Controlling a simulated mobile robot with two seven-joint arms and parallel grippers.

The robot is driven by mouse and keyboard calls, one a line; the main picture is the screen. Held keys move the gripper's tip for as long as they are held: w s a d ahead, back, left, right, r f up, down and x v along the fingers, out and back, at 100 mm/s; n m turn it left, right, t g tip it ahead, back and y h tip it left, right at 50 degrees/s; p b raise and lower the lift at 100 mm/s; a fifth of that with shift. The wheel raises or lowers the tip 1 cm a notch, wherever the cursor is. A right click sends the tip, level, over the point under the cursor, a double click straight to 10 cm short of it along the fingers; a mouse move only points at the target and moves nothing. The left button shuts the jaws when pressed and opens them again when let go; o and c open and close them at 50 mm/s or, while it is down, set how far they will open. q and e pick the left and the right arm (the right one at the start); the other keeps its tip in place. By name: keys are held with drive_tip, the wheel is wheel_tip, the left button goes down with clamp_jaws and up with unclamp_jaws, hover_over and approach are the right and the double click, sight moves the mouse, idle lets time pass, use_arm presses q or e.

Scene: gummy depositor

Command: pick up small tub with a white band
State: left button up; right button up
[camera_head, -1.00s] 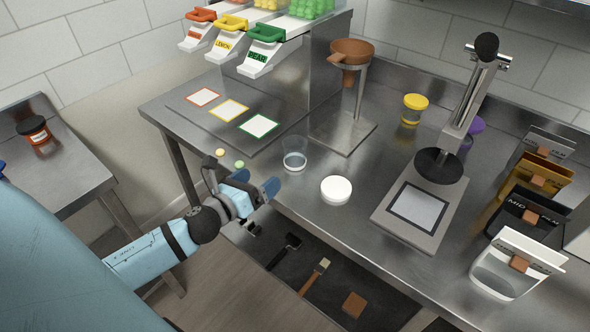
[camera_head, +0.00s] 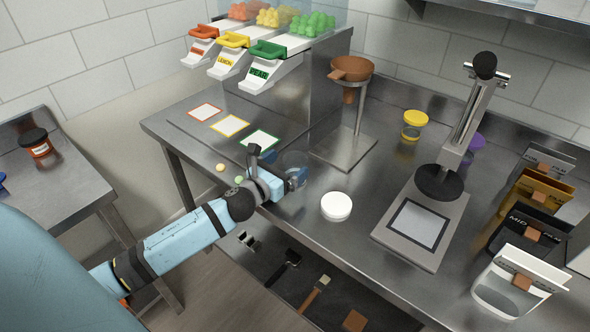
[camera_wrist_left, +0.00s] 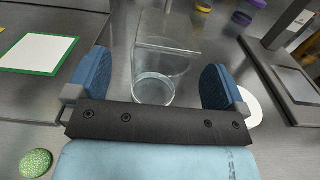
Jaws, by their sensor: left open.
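A small clear tub (camera_head: 294,160) stands upright on the steel counter, partly hidden behind my left gripper. A pale band shows around its lower part. In the left wrist view the tub (camera_wrist_left: 153,89) is seen from above, between the two blue fingers. My left gripper (camera_head: 284,182) is open around or just in front of the tub, with visible gaps on both sides; I see no contact. It also shows in the left wrist view (camera_wrist_left: 156,84). My right gripper is not in view.
A white lid (camera_head: 336,206) lies right of the tub. A funnel stand (camera_head: 345,148), a press (camera_head: 425,220) and a yellow-lidded tub (camera_head: 412,125) stand beyond. Dispensers (camera_head: 262,65) are at the back left. Green (camera_head: 239,180) and yellow gummies (camera_head: 220,167) lie near the front edge.

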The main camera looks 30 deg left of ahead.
sight(295, 160)
use_arm(q)
drive_tip(key=w, duration=0.3)
drive_tip(key=shift+w+d+f, duration=0.15)
drive_tip(key=shift+w+d, duration=0.1)
drive_tip(key=shift+w, duration=0.05)
drive_tip(key=c, duration=1)
wheel_tip(295, 160, up, 20)
drive_tip(key=p, duration=0.3)
